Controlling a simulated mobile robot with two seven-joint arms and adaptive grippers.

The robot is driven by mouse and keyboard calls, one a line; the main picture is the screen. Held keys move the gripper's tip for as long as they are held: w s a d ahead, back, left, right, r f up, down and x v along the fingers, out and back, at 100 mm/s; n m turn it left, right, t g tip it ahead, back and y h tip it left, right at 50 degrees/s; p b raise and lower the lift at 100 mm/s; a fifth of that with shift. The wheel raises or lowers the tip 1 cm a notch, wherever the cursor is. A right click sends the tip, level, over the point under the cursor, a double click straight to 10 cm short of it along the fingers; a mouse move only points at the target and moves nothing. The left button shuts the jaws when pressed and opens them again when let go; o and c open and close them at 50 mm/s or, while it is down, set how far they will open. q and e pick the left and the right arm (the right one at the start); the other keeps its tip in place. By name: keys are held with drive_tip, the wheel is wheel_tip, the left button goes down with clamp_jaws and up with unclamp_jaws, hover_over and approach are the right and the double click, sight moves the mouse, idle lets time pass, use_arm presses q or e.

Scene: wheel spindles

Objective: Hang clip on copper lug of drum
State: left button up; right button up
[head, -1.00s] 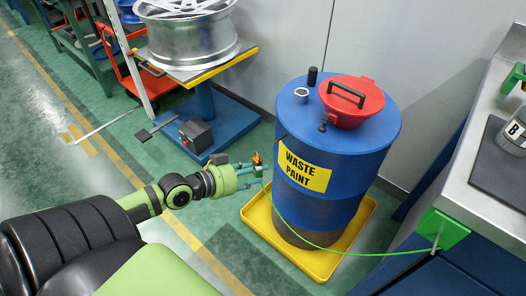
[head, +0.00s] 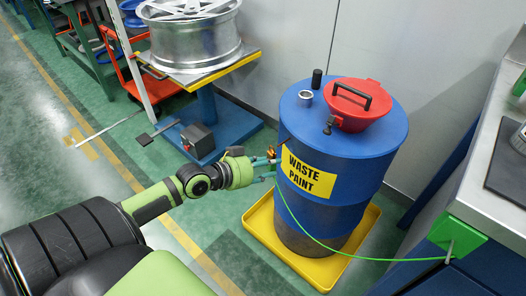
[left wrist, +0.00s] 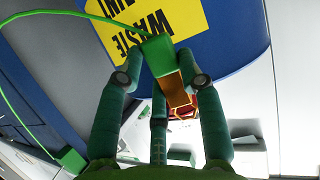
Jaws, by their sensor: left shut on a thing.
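The blue drum (head: 335,215) with the yellow "WASTE PAINT" label (head: 308,175) stands upright. My left gripper (head: 270,163) is beside the drum's upper left side, just left of the label. It is shut on the clip (left wrist: 157,54), which has a green body and a copper-coloured end. The clip's green cable (left wrist: 70,13) runs past the drum to a green block (head: 457,236) on the bench. In the left wrist view the drum wall and label lie behind the clip. I cannot make out the copper lug, or whether the clip touches the drum. My right gripper is not in view.
The drum stands in a yellow tray (head: 263,252). On its lid are a red funnel (head: 355,108), a silver ring and a black cap. A steel bench (head: 490,190) is at the right. A wheel rim (head: 190,38) sits on a lift table at the back left.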

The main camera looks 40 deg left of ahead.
use_arm(q)
drive_tip(key=shift+w+d+f+b, duration=0.1)
drive_tip(key=shift+w+b, duration=0.4)
drive_tip(key=shift+w, duration=0.6)
drive_tip(key=x, duration=0.1)
drive_tip(key=b+x, duration=0.1)
drive_tip(key=shift+w+a+f, duration=0.1)
drive_tip(key=shift+w+a, duration=0.1)
drive_tip(key=shift+w, duration=0.15)
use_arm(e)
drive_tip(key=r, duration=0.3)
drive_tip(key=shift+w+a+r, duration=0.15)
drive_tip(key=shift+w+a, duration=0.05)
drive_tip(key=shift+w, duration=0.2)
use_arm(q)
drive_tip(key=o, duration=1.2)
